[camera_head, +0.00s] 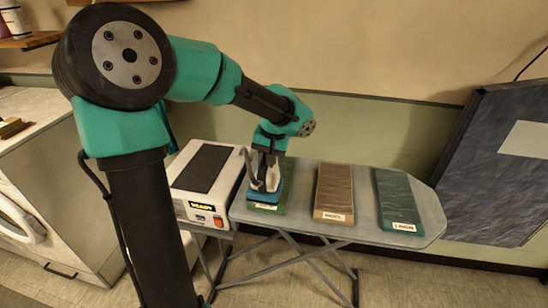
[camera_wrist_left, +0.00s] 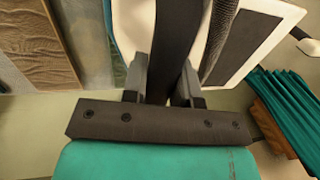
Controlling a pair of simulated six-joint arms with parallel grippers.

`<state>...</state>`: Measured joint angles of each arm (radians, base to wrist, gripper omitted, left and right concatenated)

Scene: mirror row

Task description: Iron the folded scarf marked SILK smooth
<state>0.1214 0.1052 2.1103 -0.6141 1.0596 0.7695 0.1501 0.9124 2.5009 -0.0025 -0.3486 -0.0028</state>
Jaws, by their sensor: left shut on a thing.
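My left gripper (camera_head: 268,158) is shut on the handle of a white-and-blue iron (camera_head: 266,195). In the left wrist view the dark handle (camera_wrist_left: 172,40) runs between its fingers (camera_wrist_left: 162,82). The iron is over a green folded scarf (camera_head: 281,207) at the left end of the ironing board and hides most of it; I cannot tell whether its sole touches the cloth. That scarf's label is too small to read. A brown scarf (camera_head: 334,189), its label apparently WOOL, and a dark green one marked LINEN (camera_head: 397,195) lie to the right, both wrinkled. My right gripper is out of view.
A white station (camera_head: 200,180) with a dark top pad, a READY display and an orange switch stands left of the ironing board (camera_head: 430,212). A dark blue panel (camera_head: 495,165) leans at the right. A white washing machine (camera_head: 50,165) stands at the left.

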